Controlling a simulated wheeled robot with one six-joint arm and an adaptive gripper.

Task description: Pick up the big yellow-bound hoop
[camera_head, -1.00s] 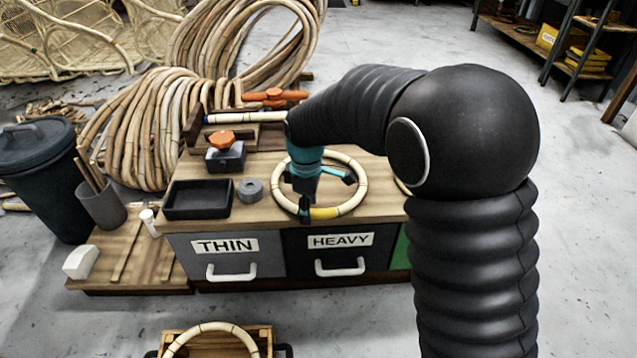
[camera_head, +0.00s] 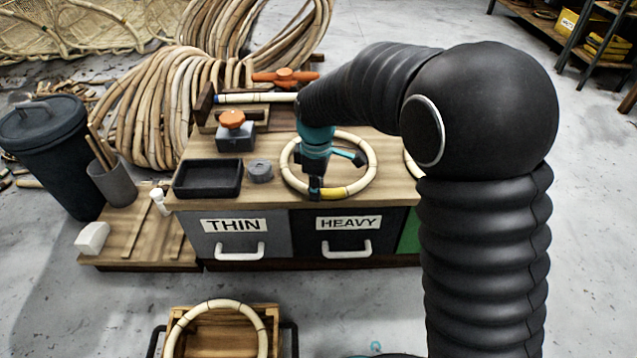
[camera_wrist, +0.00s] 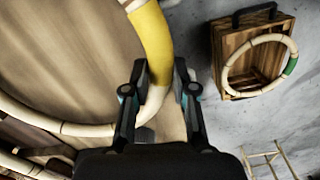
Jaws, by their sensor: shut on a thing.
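The big yellow-bound hoop (camera_head: 371,178) is a pale rattan ring with a yellow binding on its near side, at the bench top above the HEAVY drawer. In the wrist view the hoop (camera_wrist: 85,129) fills the upper left, with its yellow binding (camera_wrist: 153,40) just beyond the fingers. My gripper (camera_head: 316,192) points down at the hoop's near rim. In the wrist view my gripper (camera_wrist: 160,85) is shut on the rim beside the yellow binding. I cannot tell whether the hoop is touching the bench.
The bench (camera_head: 385,200) also holds a black tray (camera_head: 208,178), a grey roll (camera_head: 260,171) and an orange-knobbed block (camera_head: 235,132). A wooden crate (camera_wrist: 222,60) with a green-bound hoop (camera_wrist: 290,67) stands on the floor in front. A pale hoop lies partly behind my arm.

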